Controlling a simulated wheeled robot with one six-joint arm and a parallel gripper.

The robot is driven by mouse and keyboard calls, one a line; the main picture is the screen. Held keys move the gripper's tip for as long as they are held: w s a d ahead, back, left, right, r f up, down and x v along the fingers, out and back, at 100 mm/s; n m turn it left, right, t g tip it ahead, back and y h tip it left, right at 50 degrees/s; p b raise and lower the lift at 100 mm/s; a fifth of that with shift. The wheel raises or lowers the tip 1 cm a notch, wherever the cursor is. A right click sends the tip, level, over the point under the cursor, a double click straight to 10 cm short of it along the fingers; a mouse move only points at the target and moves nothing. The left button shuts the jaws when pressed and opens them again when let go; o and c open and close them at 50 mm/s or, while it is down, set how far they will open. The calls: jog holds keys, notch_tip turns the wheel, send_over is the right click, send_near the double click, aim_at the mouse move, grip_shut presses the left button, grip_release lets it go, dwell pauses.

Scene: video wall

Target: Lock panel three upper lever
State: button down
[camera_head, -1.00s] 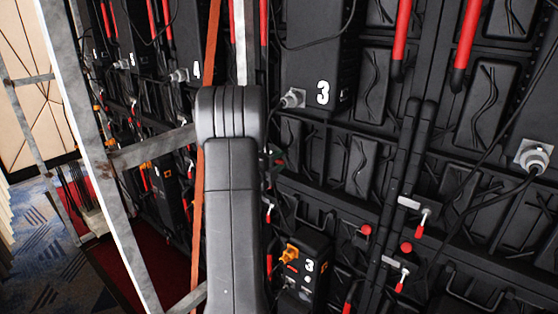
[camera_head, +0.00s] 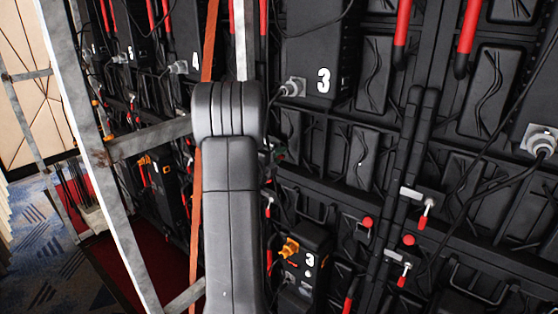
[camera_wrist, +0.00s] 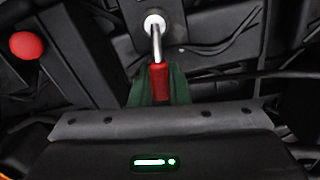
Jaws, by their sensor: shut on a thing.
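A lever with a white round pivot, a metal shaft and a red grip (camera_wrist: 160,80) is in the middle of the wrist view, its grip pointing down the picture. My gripper (camera_wrist: 158,92), with green fingers, is shut on the red grip. In the head view my arm hides most of the gripper and the lever it holds. Panel three's black box (camera_head: 320,55), marked with a white 3, hangs right of my arm. A smaller unit (camera_head: 302,262), also marked 3, sits lower down.
Two other red-tipped levers (camera_head: 427,212) (camera_head: 404,274) and red knobs (camera_head: 368,222) (camera_head: 408,240) are on the right. A red knob (camera_wrist: 27,45) is left of the held lever in the wrist view. A metal frame post (camera_head: 95,130) and orange strap (camera_head: 196,210) are at left; cables hang across the panels.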

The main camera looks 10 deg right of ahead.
jog(key=w+a+f+m+b, duration=0.3)
jog(key=w+f+m+b, duration=0.1)
jog(key=m+b, duration=1.2)
jog(key=shift+f+b, duration=0.15)
jog(key=shift+b, duration=2)
jog(key=c, duration=1.4)
grip_release()
jog(key=shift+a, duration=0.1)
jog(key=v, duration=1.4)
